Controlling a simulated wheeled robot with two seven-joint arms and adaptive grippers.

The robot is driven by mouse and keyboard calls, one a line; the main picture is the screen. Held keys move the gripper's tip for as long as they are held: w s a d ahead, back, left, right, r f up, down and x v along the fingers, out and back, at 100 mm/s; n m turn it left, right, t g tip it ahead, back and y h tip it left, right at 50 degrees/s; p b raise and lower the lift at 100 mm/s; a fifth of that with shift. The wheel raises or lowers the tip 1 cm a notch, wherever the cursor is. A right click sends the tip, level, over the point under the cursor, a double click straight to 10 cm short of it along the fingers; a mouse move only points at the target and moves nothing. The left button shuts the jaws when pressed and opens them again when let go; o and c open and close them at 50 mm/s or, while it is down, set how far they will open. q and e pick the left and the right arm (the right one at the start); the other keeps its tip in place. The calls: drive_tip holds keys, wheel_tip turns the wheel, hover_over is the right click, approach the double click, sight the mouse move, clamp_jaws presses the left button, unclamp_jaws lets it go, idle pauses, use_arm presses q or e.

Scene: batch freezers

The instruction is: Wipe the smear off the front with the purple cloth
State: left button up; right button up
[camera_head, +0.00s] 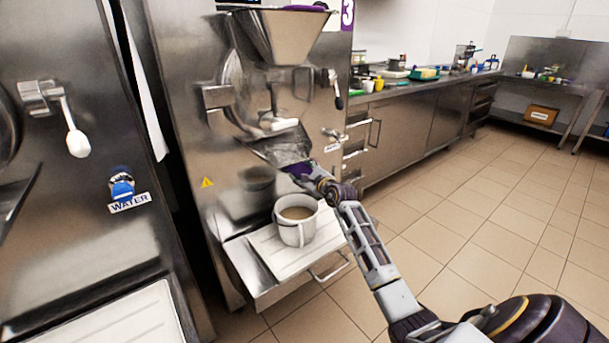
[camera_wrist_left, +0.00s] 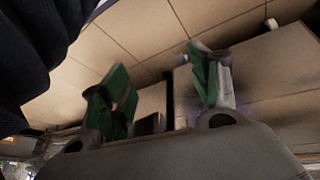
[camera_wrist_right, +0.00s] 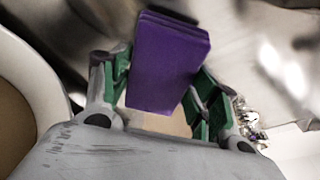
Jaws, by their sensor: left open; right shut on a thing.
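The purple cloth (camera_wrist_right: 168,62) is a thick folded pad, held between the green-padded fingers of my right gripper (camera_wrist_right: 160,95). In the head view the cloth (camera_head: 298,170) shows as a small purple patch at the tip of my right gripper (camera_head: 310,175), below the chute of the steel freezer marked 3. The freezer's front (camera_head: 205,150) is shiny steel. I cannot make out a distinct smear; a dark patch low on the front may be a reflection. My left gripper (camera_wrist_left: 160,95) is open and empty in the left wrist view, and outside the head view.
A white container of brown liquid (camera_head: 296,228) stands on the pull-out tray (camera_head: 262,272), just below my right gripper. A second machine with a blue WATER knob (camera_head: 122,187) is at left. Counters (camera_head: 400,125) run along the back right. Tiled floor at right is clear.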

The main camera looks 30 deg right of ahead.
sight(310, 167)
use_arm(q)
drive_tip(key=shift+w+r, duration=0.3)
drive_tip(key=shift+w, duration=0.05)
idle(0.3)
use_arm(e)
drive_tip(key=shift+w, duration=0.3)
use_arm(q)
drive_tip(key=shift+s+f, duration=0.2)
drive_tip(key=shift+s, duration=0.05)
use_arm(e)
drive_tip(key=shift+w, duration=0.3)
drive_tip(key=shift+w, duration=0.25)
use_arm(q)
drive_tip(key=shift+w+r, duration=0.2)
drive_tip(key=shift+w, duration=0.05)
use_arm(e)
drive_tip(key=shift+w, duration=0.1)
idle(0.3)
use_arm(q)
drive_tip(key=shift+s+f+b, duration=0.1)
drive_tip(key=shift+f+b, duration=0.5)
drive_tip(key=shift+f, duration=0.1)
use_arm(e)
drive_tip(key=shift+w+d, duration=0.1)
drive_tip(key=shift+d, duration=1.65)
